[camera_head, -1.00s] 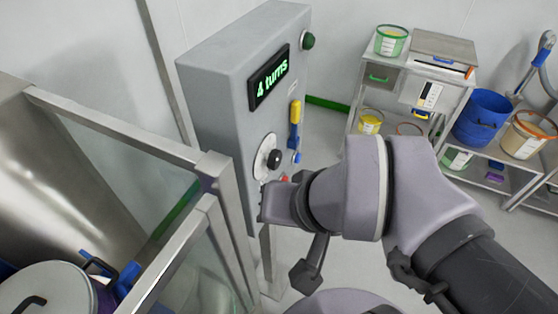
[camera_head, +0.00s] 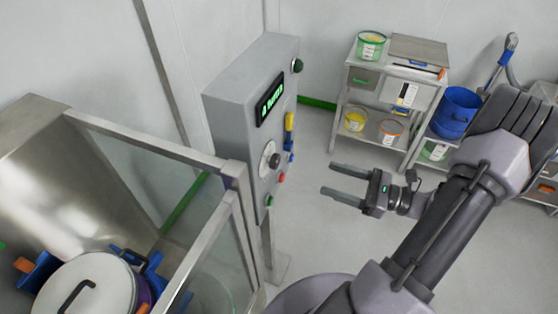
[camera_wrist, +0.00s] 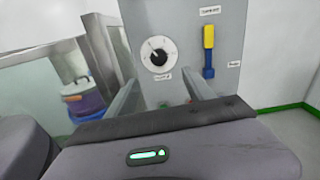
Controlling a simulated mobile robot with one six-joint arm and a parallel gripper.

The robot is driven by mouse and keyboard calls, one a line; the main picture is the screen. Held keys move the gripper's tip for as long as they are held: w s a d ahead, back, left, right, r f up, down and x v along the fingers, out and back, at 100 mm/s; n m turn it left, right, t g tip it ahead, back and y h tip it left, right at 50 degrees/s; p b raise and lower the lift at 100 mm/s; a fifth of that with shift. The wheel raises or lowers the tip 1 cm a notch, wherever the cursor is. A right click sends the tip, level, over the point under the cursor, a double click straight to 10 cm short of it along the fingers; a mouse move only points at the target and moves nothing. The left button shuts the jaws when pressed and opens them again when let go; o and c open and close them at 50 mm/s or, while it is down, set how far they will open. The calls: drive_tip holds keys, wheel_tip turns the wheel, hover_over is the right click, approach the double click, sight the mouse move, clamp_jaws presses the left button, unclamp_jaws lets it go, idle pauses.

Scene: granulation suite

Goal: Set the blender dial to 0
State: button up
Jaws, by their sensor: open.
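The blender dial (camera_head: 270,157) is a black knob on a pale round plate on the front of the grey control box (camera_head: 235,108). The dial also shows in the wrist view (camera_wrist: 158,54), facing my gripper, with its white mark toward the upper left; its numbers are too small to read. The green display (camera_head: 269,100) on the box is too oblique and blurred to read surely. My gripper (camera_head: 335,180) is open and empty, to the right of the dial and apart from it, with its fingers pointing toward the box.
A yellow and blue handle (camera_wrist: 209,50) is right of the dial. A red button (camera_head: 282,178) and green buttons are on the box. A glass-panelled metal guard (camera_head: 205,240) stands at left. Shelves (camera_head: 397,95) with tubs stand at back right. Floor between is clear.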

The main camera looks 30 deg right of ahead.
sight(278, 163)
drive_tip(key=b+x, duration=0.1)
drive_tip(key=x, duration=1.3)
drive_tip(key=shift+s, duration=0.1)
clamp_jaws()
